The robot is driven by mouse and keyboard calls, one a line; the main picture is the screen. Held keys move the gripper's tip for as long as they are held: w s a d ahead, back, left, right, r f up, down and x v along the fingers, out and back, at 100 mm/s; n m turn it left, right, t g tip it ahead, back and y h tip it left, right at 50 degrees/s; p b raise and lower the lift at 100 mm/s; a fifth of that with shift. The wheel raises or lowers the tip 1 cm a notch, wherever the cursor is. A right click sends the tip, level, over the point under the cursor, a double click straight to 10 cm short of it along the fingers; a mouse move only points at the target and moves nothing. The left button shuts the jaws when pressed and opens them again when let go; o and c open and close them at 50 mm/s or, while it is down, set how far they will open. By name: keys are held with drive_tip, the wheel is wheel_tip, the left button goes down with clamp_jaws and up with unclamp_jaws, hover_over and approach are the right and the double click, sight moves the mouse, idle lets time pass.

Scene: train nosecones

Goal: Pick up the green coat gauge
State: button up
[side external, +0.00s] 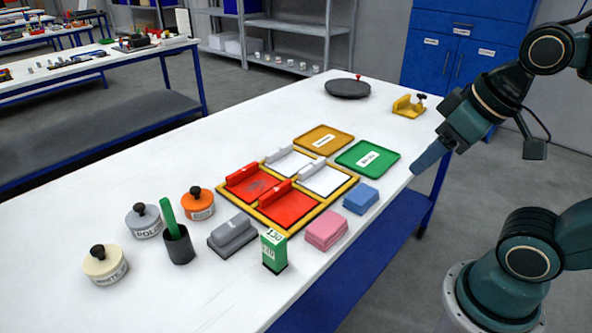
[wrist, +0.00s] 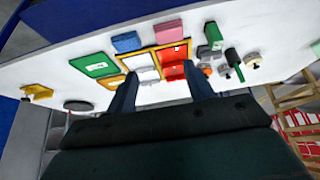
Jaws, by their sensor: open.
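The green coat gauge (side external: 273,250) stands upright near the table's front edge, a small green block with a pale display on top and a dark lower end. In the wrist view the green gauge (wrist: 213,33) shows near the top, right of centre. My gripper (side external: 431,158) is open and empty, above the right edge of the table and well apart from the gauge. Its two fingers (wrist: 160,72) frame part of the red and white tray in the wrist view.
Close to the gauge are a grey block (side external: 232,236), a pink block (side external: 326,229) and a dark cup (side external: 179,246) holding a green stick. A yellow-framed tray (side external: 268,224) lies behind. Lidded jars (side external: 105,266) stand at left. The table's far left is bare.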

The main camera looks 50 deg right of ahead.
drive_tip(key=o, duration=0.3)
drive_tip(key=shift+w, duration=0.1)
idle(0.3)
drive_tip(key=w+a+n+g, duration=0.3)
drive_tip(key=w+a+n, duration=0.3)
drive_tip(key=w+n, duration=0.4)
drive_tip(key=w+a+f+n+g, duration=0.1)
drive_tip(key=w+a+f+n, duration=0.1)
drive_tip(key=w+a, duration=0.1)
drive_tip(key=w+a+f+n, duration=0.3)
drive_tip(key=a, duration=0.1)
drive_tip(key=w+a+f+n+g, duration=0.1)
drive_tip(key=w+a+f+n, duration=0.2)
drive_tip(key=shift+w+a+f+g, duration=0.2)
drive_tip(key=shift+a+f+g, duration=0.05)
drive_tip(key=shift+a+g, duration=0.1)
drive_tip(key=shift+f, duration=0.1)
